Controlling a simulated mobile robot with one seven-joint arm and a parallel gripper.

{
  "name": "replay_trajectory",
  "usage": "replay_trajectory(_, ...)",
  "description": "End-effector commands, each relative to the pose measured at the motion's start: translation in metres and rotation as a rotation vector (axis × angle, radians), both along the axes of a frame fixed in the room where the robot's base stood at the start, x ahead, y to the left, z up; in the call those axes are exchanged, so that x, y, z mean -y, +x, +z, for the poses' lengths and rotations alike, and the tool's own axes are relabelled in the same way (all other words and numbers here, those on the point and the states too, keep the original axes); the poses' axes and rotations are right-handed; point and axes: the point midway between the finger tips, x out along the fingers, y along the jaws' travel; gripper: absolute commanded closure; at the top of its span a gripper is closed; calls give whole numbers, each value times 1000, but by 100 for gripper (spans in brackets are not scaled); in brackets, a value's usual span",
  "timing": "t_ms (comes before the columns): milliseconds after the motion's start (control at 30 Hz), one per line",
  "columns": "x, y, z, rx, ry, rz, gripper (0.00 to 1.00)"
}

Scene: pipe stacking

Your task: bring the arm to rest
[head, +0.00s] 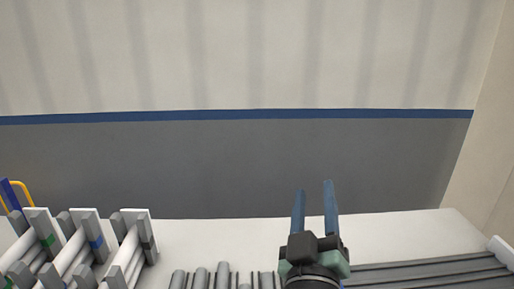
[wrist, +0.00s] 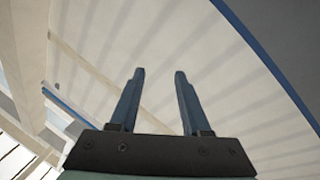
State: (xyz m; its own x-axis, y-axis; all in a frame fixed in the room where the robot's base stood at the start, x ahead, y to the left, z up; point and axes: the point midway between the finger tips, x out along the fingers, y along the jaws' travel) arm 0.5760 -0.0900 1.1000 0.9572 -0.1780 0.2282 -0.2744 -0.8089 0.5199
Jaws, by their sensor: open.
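My gripper (head: 313,186) shows at the lower middle right of the head view. Its two blue fingers point up and stand apart with nothing between them. In the wrist view my gripper (wrist: 159,73) is also open and empty, with only the pale striped wall behind the fingers. It touches nothing that I can see. Most of my arm below the wrist is hidden by the bottom edge of the head view.
Several upright grey pipes (head: 201,277) are left of my gripper. Long grey bars (head: 430,271) lie at the right. A white surface (head: 200,235) stretches behind, before a grey wall (head: 230,165) with a blue stripe.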

Motion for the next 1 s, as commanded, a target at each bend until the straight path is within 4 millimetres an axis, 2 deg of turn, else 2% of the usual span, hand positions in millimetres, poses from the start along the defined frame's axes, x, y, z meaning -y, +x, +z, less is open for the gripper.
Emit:
replay_trajectory(33,-13,-6,42,85,44,39,53)
replay_trajectory(100,-29,-19,92,189,115,98,53)
replay_trajectory(167,-42,-34,133,276,177,154,53)
replay_trajectory(200,-50,-46,158,333,218,195,53)
replay_trajectory(300,-70,-82,216,465,315,304,53)
replay_trajectory(433,-91,-140,278,623,436,462,53)
replay_trajectory(467,-93,-145,294,636,451,478,53)
replay_trajectory(500,-91,-138,309,619,448,466,53)
replay_trajectory(800,-91,-136,394,614,444,462,53)
replay_trajectory(900,-91,-136,414,613,444,462,53)
replay_trajectory(1000,-91,-136,426,612,444,461,53)
